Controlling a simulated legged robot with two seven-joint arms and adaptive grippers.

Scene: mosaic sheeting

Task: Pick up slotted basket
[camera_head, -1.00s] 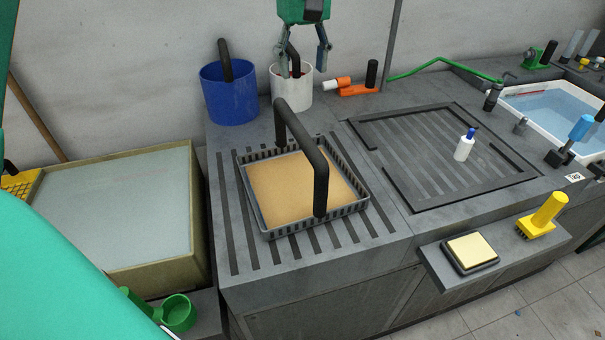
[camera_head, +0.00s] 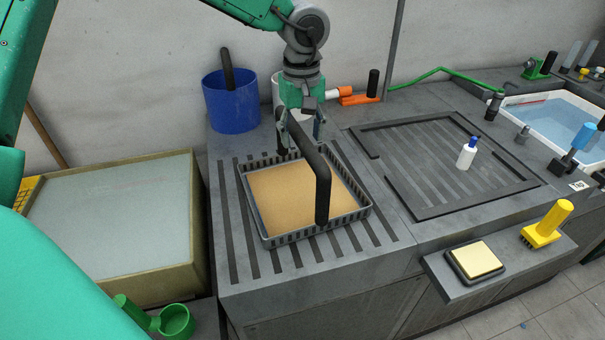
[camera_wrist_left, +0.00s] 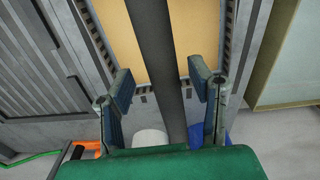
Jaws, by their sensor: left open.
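The slotted basket (camera_head: 281,236) is a grey square tray with slotted sides, a tan sheet inside and a tall black handle (camera_head: 322,185) arching over it. It stands on the grooved grey counter. My left gripper (camera_head: 300,128) is open above the basket's far side, at the far end of the handle. In the left wrist view the black handle (camera_wrist_left: 155,45) runs between the two open fingers (camera_wrist_left: 165,95), with a gap on both sides. The basket's tan sheet (camera_wrist_left: 118,30) and slotted rim lie beyond the fingers. My right gripper is not in view.
A blue bucket (camera_head: 230,105) stands left of my gripper, and a white bucket (camera_head: 278,90) is partly hidden behind it. A pale-filled vat (camera_head: 110,220) stands left of the counter. A recessed grooved panel (camera_head: 430,155) with a white bottle (camera_head: 466,156) lies to the right.

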